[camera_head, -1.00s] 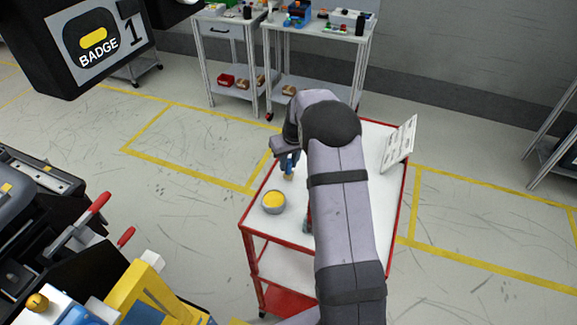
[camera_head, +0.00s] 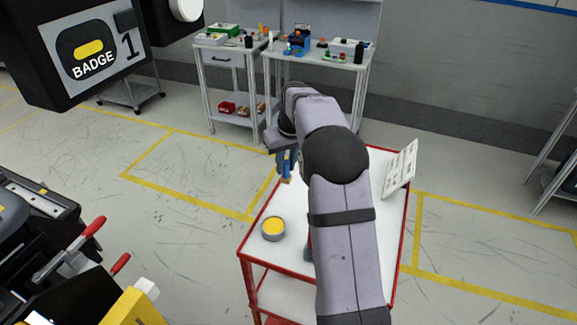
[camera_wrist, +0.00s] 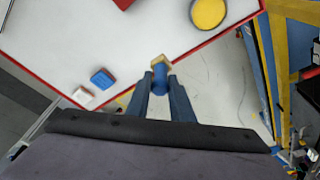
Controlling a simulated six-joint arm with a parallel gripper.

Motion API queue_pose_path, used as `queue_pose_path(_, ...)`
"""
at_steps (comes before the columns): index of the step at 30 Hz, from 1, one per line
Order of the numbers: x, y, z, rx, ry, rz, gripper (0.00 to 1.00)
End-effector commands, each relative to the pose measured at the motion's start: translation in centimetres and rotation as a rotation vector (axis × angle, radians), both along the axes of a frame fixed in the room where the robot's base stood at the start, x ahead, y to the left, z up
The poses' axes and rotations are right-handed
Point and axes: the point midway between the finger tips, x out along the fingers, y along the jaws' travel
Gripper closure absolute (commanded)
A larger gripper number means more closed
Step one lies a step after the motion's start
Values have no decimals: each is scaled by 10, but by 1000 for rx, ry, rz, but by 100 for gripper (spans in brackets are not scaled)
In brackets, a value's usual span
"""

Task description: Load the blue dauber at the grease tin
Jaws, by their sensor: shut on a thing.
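My gripper (camera_head: 286,168) is shut on the blue dauber (camera_wrist: 160,75), which shows between the two fingertips in the wrist view with a pale tan end. The grease tin (camera_head: 273,228) is a grey round tin with yellow grease, standing on the near left part of the white cart top. It also shows at the top of the wrist view (camera_wrist: 209,12). The dauber is apart from the tin, beyond it in the head view, near the cart's left edge. My arm hides part of the cart top.
The red-rimmed cart (camera_head: 262,212) carries a tilted white board (camera_head: 399,168) at right. The wrist view shows a blue block (camera_wrist: 103,78), a white block (camera_wrist: 83,96) and a red thing (camera_wrist: 123,3) on it. Workbenches (camera_head: 318,58) stand behind.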

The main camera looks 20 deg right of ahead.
Motion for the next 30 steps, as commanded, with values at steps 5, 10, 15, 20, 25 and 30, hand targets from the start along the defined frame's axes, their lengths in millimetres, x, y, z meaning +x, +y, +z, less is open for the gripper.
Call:
queue_pose_path(5,5,33,24,-12,41,59,100)
queue_pose_path(10,2,73,37,-28,85,132,100)
queue_pose_path(15,-17,98,31,-47,128,198,100)
queue_pose_path(20,-40,101,15,-64,167,195,100)
queue_pose_path(25,-64,84,1,-76,229,85,100)
queue_pose_path(30,-68,82,2,-81,284,-3,100)
